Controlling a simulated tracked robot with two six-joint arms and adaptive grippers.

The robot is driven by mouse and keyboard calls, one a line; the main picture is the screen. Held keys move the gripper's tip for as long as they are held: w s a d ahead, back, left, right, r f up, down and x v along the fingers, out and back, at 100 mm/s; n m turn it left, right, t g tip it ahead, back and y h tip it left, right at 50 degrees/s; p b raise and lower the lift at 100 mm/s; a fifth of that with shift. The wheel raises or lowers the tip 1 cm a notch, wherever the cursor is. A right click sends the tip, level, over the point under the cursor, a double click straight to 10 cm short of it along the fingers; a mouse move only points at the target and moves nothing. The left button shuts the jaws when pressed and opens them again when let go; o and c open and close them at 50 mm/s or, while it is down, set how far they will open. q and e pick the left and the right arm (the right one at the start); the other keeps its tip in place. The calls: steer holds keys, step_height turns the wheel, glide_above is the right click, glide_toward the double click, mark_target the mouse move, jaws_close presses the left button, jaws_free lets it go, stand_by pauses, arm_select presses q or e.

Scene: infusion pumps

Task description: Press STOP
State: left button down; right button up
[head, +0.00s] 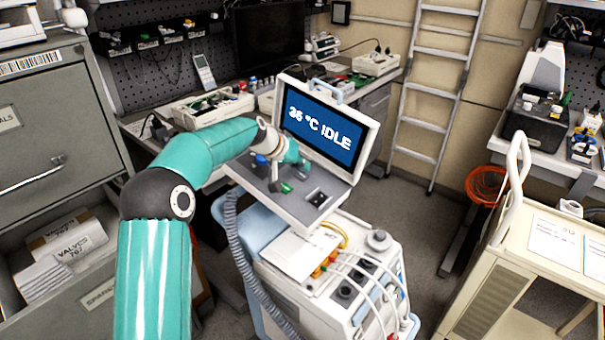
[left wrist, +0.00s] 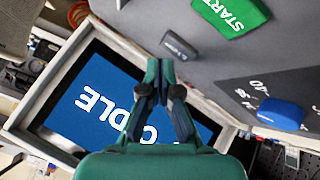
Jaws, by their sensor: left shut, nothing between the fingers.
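The machine's sloping grey control panel (head: 300,206) sits below a blue screen (head: 323,128) that reads "36 °C IDLE". My left gripper (head: 274,184) is over the panel, shut and empty, fingers pointing down at it. In the left wrist view its closed fingertips (left wrist: 160,66) show in front of the screen and panel edge. No button marked STOP can be read. I cannot tell whether the fingertips touch the panel. My right gripper is out of view.
A blue knob or button (left wrist: 281,113) sits by printed scale numbers on the panel. A ribbed grey hose (head: 240,262) hangs beside the machine. A cream cart (head: 530,270) stands at right, and a workbench with an open cream case (head: 212,110) lies behind.

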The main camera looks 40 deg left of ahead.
mark_target(305, 179)
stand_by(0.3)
arm_select(q)
steer(key=shift+d+r+p, duration=0.25)
steer(key=shift+r+p, duration=0.7)
steer(key=shift+r, duration=0.35)
steer(key=shift+d+r+p, duration=0.25)
steer(key=shift+r+p, duration=0.65)
steer(key=shift+r, duration=0.35)
steer(key=shift+f, duration=0.1)
